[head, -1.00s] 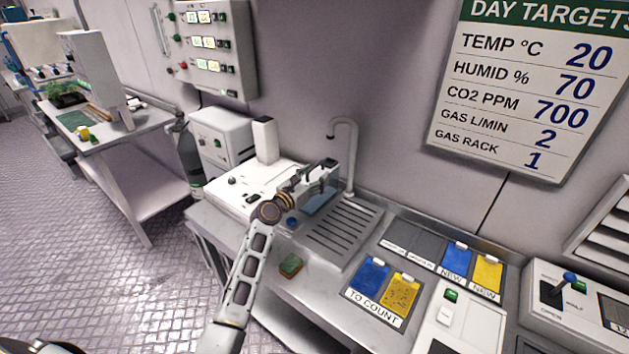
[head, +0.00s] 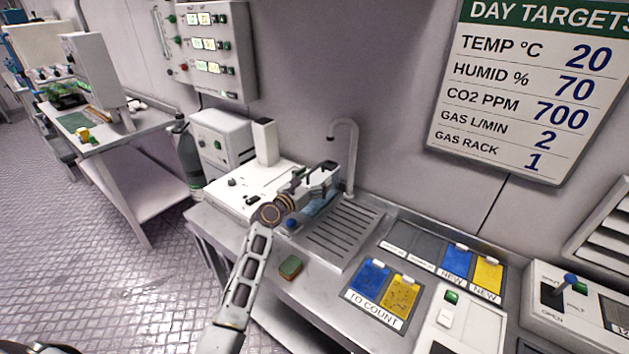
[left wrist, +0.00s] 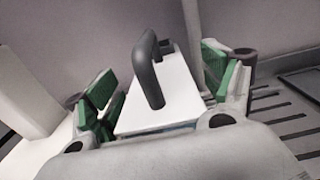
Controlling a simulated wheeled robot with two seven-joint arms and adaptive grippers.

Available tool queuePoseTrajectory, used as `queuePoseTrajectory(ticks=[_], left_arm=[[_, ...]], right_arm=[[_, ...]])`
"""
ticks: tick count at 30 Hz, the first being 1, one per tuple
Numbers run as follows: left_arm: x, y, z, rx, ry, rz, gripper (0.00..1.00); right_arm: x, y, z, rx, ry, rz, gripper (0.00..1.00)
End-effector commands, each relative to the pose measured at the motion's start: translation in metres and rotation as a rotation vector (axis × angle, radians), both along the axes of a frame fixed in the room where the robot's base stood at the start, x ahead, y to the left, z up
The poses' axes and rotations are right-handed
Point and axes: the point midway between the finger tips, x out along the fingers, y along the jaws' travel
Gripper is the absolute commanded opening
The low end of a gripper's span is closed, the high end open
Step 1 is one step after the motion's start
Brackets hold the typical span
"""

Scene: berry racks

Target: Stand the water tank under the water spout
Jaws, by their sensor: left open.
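The water tank (head: 318,207) has a bluish body, a white lid (left wrist: 170,98) and a dark arched handle (left wrist: 150,68). It stands at the left end of the drain grille, near the water spout (head: 345,150). The spout's curved tip shows above it in the head view; I cannot tell if it is directly overhead. My left gripper (head: 316,178) is open around the tank's upper part. In the left wrist view its green-padded fingers (left wrist: 163,85) stand on either side of the lid, with gaps showing. The gripper hides part of the tank in the head view. My right gripper is out of view.
A white machine (head: 240,190) stands just left of the tank. The drain grille (head: 345,232) is bare to its right. A green and brown sponge (head: 290,267) lies at the counter's front. Blue and yellow cards (head: 370,277) lie farther right.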

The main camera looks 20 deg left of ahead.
Motion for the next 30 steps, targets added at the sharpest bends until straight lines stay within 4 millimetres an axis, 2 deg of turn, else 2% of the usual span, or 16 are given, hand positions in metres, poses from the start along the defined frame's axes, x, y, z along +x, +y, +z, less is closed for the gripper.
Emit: queuePoseTrajectory(ticks=[5, 11, 24, 30], left_arm=[[0.0, 0.0, 0.003, 0.001, -0.001, 0.0, 0.82], [-0.009, 0.003, 0.002, 0.0, 0.0, 0.001, 0.82], [-0.047, 0.017, 0.002, -0.001, 0.0, 0.001, 0.82], [-0.065, 0.024, 0.002, 0.0, 0.001, 0.001, 0.82]], right_arm=[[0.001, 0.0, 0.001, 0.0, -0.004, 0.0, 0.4], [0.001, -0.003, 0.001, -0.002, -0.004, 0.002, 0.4], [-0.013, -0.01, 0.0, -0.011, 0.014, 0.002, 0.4], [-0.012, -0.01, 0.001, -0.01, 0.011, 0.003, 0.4]])
